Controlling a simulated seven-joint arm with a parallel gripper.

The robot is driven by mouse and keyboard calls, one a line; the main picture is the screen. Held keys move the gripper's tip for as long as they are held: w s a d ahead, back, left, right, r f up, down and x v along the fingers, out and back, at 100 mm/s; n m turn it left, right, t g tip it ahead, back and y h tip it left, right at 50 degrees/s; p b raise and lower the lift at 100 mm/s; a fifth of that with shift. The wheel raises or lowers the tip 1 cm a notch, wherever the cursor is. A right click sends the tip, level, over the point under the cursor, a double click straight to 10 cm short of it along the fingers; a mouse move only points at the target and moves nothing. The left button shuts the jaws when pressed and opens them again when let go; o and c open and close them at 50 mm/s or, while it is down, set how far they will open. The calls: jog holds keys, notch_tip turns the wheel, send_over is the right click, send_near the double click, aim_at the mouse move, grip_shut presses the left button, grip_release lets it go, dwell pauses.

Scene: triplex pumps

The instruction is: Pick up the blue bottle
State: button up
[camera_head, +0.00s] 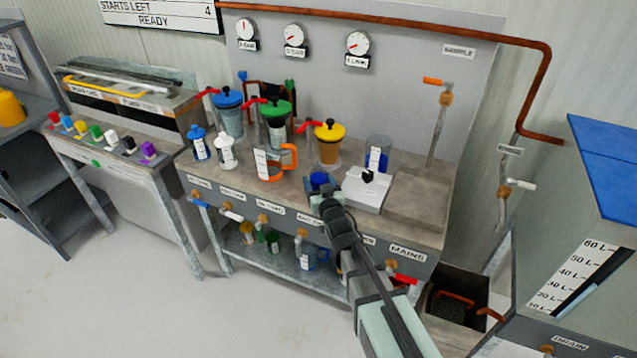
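A small blue bottle (200,148) with a white label stands at the left of the bench top, beside a white one. Another blue object (319,180) shows right at the end of my arm, near the bench's front edge. The arm partly covers it, and I cannot tell what it is. My gripper (325,196) is over the front of the bench, well to the right of the small blue bottle. Its fingers are too small and hidden to show whether they are open, or whether they touch the blue object.
Canisters with blue (228,98), green (276,110) and yellow (329,131) lids stand behind. An orange-handled jug (270,162), a white scale-like device (366,188) and a clear blue-tinted vessel (377,150) are close to my gripper. Red valve levers and a copper pipe (440,30) stick out.

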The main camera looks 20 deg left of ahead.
aim_at(318, 165)
jog(key=c, duration=0.7)
jog(key=shift+r, duration=0.25)
jog(key=shift+r, duration=4.55)
